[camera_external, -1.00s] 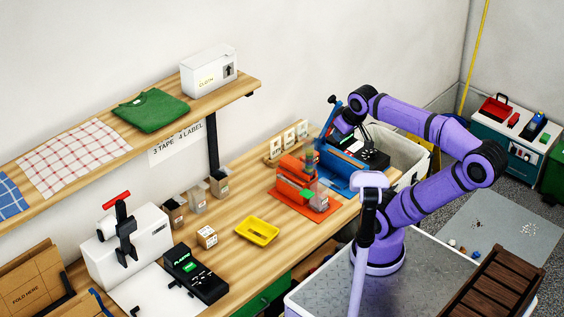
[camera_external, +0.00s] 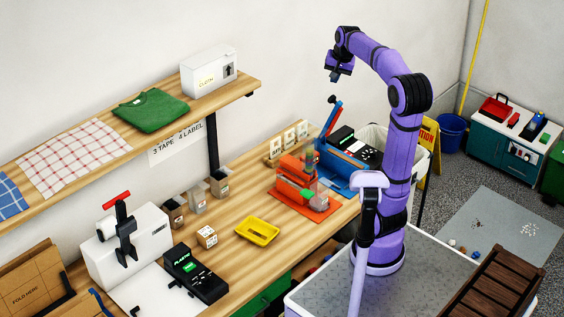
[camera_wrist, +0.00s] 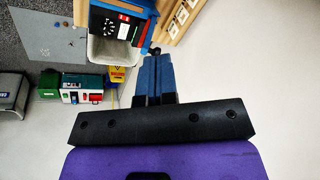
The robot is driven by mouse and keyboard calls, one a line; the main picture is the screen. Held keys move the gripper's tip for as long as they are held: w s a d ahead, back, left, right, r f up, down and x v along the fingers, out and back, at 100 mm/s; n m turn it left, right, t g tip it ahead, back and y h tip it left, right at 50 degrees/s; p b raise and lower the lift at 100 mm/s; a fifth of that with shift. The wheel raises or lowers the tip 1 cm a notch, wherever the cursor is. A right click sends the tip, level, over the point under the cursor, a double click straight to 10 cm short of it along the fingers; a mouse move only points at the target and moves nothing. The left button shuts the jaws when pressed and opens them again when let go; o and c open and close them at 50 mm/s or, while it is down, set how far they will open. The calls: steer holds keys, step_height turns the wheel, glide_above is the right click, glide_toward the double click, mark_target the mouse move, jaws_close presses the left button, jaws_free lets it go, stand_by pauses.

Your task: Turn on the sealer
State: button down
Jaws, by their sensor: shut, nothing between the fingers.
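No label I can read names the sealer. A blue machine (camera_external: 345,163) with a raised, black-tipped blue lever (camera_external: 332,117) stands at the bench's right end. A white machine (camera_external: 128,245) with a red-topped black handle is at the bench's left. My gripper (camera_external: 334,78) is shut and empty, high above the blue machine and apart from it. Its closed blue fingers show in the wrist view (camera_wrist: 155,65).
The wooden bench (camera_external: 232,245) holds a yellow tray (camera_external: 258,231), several small boxes and a black device (camera_external: 195,273) with a green display. A shelf above holds a green shirt (camera_external: 150,111) and a white box (camera_external: 209,70). A grey bin (camera_external: 408,148) stands right of the bench.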

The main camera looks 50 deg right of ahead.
steer(key=w+d+f+m, duration=0.2)
steer(key=d, duration=0.5)
steer(key=w+d+f+m+g, duration=0.1)
steer(key=d+m, duration=0.2)
steer(key=d, duration=0.4)
steer(key=w+d+f+m, duration=0.2)
steer(key=d, duration=0.5)
step_height(320, 180, down, 18)
steer(key=shift+s+d+r, duration=0.2)
steer(key=w+f, duration=0.1)
steer(key=f, duration=0.7)
steer(key=w+f, duration=0.1)
steer(key=f, duration=0.6)
steer(key=w+f, duration=0.2)
steer(key=f, duration=0.6)
steer(key=shift+w+f, duration=0.1)
steer(key=shift+f, duration=0.2)
